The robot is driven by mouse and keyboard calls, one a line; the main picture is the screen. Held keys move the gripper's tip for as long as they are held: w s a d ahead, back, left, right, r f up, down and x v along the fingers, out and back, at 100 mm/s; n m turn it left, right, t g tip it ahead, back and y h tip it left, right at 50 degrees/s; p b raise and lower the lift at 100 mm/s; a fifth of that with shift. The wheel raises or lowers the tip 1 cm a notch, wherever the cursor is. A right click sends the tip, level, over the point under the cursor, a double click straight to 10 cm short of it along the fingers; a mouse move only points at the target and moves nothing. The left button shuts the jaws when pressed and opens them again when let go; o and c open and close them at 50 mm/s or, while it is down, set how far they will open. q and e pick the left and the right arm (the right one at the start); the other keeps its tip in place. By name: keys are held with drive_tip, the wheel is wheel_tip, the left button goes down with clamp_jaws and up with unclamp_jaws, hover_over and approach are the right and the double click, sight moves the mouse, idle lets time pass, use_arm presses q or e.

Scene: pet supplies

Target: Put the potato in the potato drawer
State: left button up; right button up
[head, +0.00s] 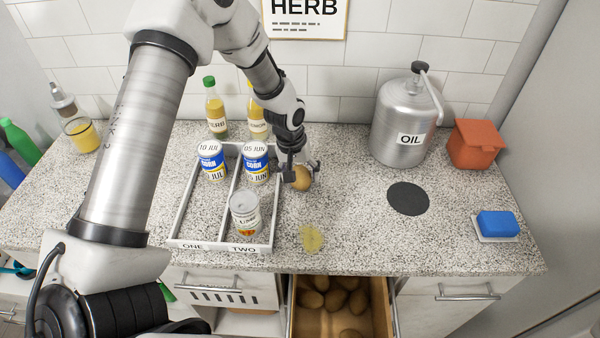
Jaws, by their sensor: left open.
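A brown potato (301,181) lies on the speckled counter, just right of the divided tray. My left gripper (300,172) is open right at the potato, with its fingers reaching down from above and partly covering it. Whether the fingers touch it I cannot tell. The potato drawer (297,318) is pulled out below the counter's front edge and holds several potatoes. My right gripper is not in view.
A two-lane tray (221,246) labelled ONE and TWO holds 3 cans. Two bottles (215,108) stand behind it. A yellowish patch (312,239) lies in front of the potato. An oil can (405,118), dark disc (408,198), orange box (476,145) and blue sponge (498,223) are right.

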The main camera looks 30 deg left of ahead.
use_arm(q)
drive_tip(key=shift+w+f, duration=0.1)
drive_tip(key=shift+f, duration=0.3)
drive_tip(key=shift+r, duration=0.1)
drive_tip(key=c, duration=1.2)
drive_tip(key=shift+o, duration=0.2)
